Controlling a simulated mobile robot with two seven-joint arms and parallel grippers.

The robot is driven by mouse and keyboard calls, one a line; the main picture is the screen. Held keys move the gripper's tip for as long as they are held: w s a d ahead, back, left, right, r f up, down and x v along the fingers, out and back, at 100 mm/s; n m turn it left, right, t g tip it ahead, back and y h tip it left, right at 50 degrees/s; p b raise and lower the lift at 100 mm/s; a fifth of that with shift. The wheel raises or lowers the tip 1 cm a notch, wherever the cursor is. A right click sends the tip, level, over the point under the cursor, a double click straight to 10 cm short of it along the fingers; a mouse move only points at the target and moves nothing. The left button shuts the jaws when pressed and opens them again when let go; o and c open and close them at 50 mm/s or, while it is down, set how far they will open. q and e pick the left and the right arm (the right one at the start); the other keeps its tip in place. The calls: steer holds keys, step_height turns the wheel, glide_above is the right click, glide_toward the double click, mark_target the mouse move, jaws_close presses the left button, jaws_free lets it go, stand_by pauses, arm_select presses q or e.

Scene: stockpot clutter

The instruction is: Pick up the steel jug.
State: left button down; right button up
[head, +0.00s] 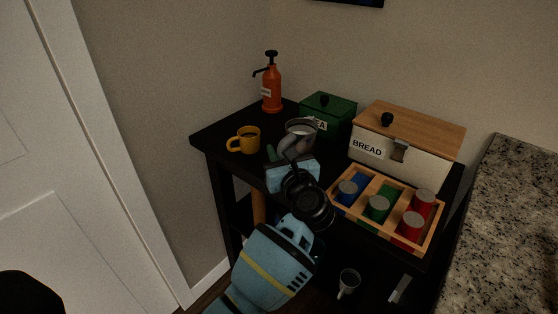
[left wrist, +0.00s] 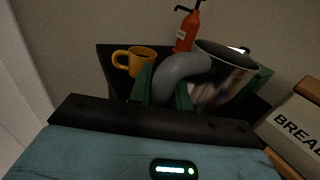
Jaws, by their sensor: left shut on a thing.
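The steel jug (head: 301,130) stands on the dark table, in front of the green tea box in the head view. In the left wrist view the jug (left wrist: 224,75) shows its shiny body to the right and its thick grey handle in the middle. My left gripper (head: 281,156) reaches the jug from the front. In the left wrist view its green fingers (left wrist: 164,88) are on either side of the handle and shut on it. I cannot tell whether the jug's base touches the table. My right gripper is not in view.
A yellow mug (head: 248,139) stands close left of the jug. An orange pump bottle (head: 271,88) and green tea box (head: 340,110) are behind. A bread box (head: 430,160) and a wooden tray (head: 337,207) of coloured cans are right. A cup (head: 348,282) is below.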

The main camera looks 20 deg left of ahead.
arm_select(q)
steer(key=shift+r, duration=2.5)
steer(key=shift+r, duration=0.1)
